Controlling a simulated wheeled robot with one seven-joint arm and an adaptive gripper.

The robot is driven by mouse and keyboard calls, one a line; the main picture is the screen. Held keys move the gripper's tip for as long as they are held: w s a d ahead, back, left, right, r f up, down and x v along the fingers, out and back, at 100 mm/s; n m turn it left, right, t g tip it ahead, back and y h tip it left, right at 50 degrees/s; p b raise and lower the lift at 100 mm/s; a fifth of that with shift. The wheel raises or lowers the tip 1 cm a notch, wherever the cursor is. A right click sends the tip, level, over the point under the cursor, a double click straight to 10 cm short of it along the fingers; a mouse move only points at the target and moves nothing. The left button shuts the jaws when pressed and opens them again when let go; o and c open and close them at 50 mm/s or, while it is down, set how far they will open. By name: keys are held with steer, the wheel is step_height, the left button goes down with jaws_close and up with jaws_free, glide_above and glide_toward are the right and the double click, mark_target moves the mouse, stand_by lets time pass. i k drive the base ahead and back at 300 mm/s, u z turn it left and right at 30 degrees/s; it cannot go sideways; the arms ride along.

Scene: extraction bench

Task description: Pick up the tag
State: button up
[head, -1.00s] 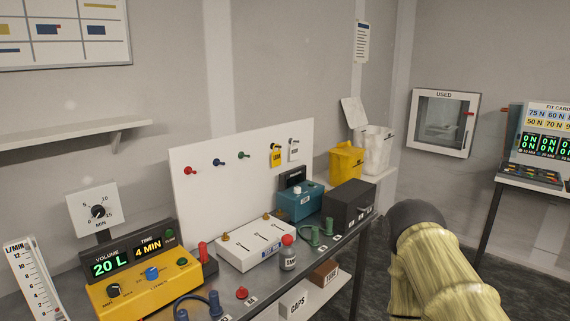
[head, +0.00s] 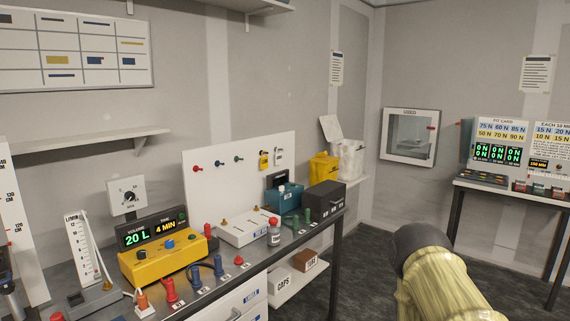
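Two small tags hang from pegs on the white upright board (head: 222,186) behind the bench. One is a yellow tag (head: 263,160), and to its right is a white tag (head: 278,157). Both are small here and their lettering cannot be read. The pictures do not settle which of them is the task's tag. A pale yellow, ribbed part of my arm with a dark rounded end fills the lower right, well apart from the tags. My gripper's fingers are not in view.
The bench holds a yellow control unit (head: 160,262), a white box (head: 243,229), a red-capped jar (head: 274,234), a teal box (head: 285,199) and a dark box (head: 324,197). Coloured fittings line its front edge. Open floor (head: 370,262) lies right of the bench.

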mark_target(265, 160)
steer(key=z, duration=0.6)
steer(key=i, duration=1.65)
steer(key=u, duration=0.55)
